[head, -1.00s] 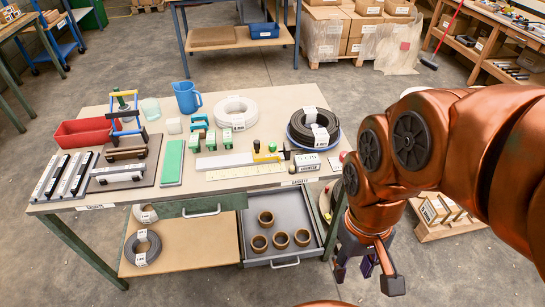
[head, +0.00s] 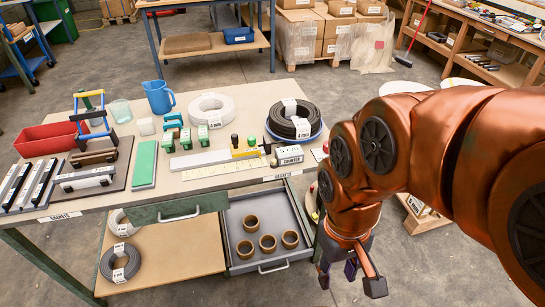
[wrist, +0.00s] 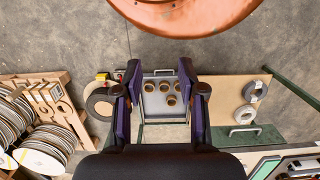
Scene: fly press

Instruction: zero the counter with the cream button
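The counter (head: 289,155) is a small white box with a dark number display and a label, near the front right edge of the bench. I cannot make out a cream button on it at this size. My gripper (head: 345,277) hangs low in front of the bench's right end, below and to the right of the counter and apart from it. In the wrist view my gripper (wrist: 160,105) has its two purple-padded fingers wide apart, with nothing held between them.
The bench top (head: 215,178) carries a red bin (head: 46,139), a blue jug (head: 159,97), cable coils (head: 295,122) and a white bar (head: 199,159). An open drawer (head: 283,260) with several brown rings juts out below.

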